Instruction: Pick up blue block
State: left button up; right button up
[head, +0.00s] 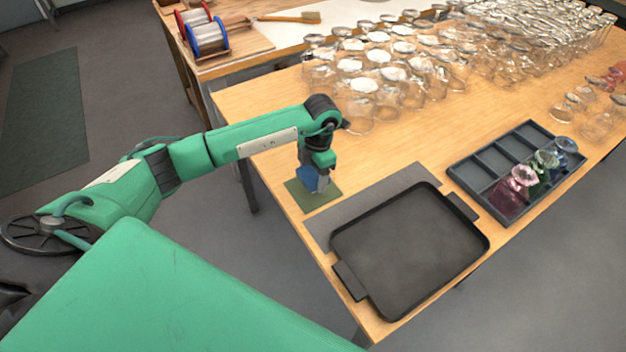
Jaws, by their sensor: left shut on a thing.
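The blue block (308,180) is at the left front part of the wooden table, over a small olive-green mat (320,202). My left gripper (315,184) points down at it and is shut on it. The gripper hides part of the block. I cannot tell whether the block touches the mat or is just above it. My right gripper is not in view.
A black tray (410,250) lies on a grey mat (318,228) to the right. A compartment tray (470,178) holds pink, green and blue glasses. Many clear glasses (362,105) stand behind. Wire spools (207,36) and a brush (290,17) lie on another table.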

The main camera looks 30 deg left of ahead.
aim_at(313, 173)
pick_arm(q)
notch_tip(313, 173, up, 17)
jog(key=b, duration=0.2)
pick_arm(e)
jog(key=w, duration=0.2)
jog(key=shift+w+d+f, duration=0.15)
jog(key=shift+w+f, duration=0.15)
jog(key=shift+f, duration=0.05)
pick_arm(q)
jog(key=shift+f, duration=0.1)
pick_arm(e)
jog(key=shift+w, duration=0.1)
